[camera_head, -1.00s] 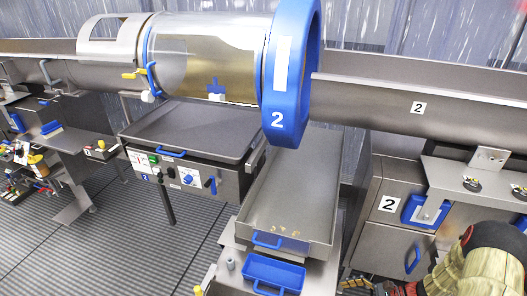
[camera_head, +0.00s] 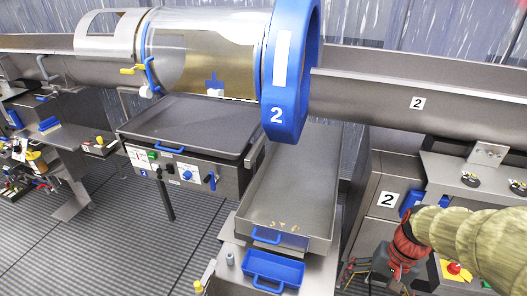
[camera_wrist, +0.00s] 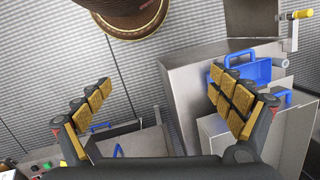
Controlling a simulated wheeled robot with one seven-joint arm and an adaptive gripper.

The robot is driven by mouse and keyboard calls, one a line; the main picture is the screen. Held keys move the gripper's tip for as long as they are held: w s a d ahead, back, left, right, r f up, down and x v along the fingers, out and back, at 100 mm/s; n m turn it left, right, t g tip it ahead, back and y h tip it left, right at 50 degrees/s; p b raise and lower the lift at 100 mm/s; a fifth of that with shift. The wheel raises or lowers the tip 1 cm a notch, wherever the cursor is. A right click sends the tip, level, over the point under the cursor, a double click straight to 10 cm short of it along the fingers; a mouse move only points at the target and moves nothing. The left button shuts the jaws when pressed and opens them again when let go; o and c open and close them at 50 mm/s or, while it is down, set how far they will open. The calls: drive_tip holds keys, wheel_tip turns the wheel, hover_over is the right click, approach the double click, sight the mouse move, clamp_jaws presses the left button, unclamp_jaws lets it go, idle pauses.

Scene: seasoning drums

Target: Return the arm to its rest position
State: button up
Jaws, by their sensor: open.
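My gripper (camera_wrist: 160,115) is open and empty in the wrist view, its yellow-padded fingers spread wide. In the head view my gripper (camera_head: 372,272) shows at the lower right, in front of the steel cabinet marked 2 (camera_head: 386,200). My arm, in a tan ribbed cover, comes in from the right edge and partly hides the cabinet and its blue handle. Nothing is between the fingers.
The drum with the blue ring (camera_head: 290,70) stands at the centre. Below it is a long steel tray (camera_head: 290,185) with small bits in it and a blue bin (camera_head: 272,271) in front. A control box (camera_head: 180,172) stands to the left. Striped floor (camera_head: 110,250) is clear at lower left.

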drive_tip(key=s+a+r+n+t, duration=0.1)
drive_tip(key=a+r+n+t, duration=0.1)
drive_tip(key=r, duration=0.3)
drive_tip(key=s+a+r+n+t+h, duration=0.1)
drive_tip(key=a+r+n+t, duration=0.1)
drive_tip(key=r, duration=0.4)
drive_tip(key=s+a+r+n+t+h, duration=0.1)
drive_tip(key=a+r+n+t, duration=0.1)
drive_tip(key=a+r, duration=0.2)
wheel_tip(320, 180, up, 2)
drive_tip(key=shift+s+a, duration=0.3)
drive_tip(key=shift+s, duration=0.05)
drive_tip(key=shift+c, duration=0.5)
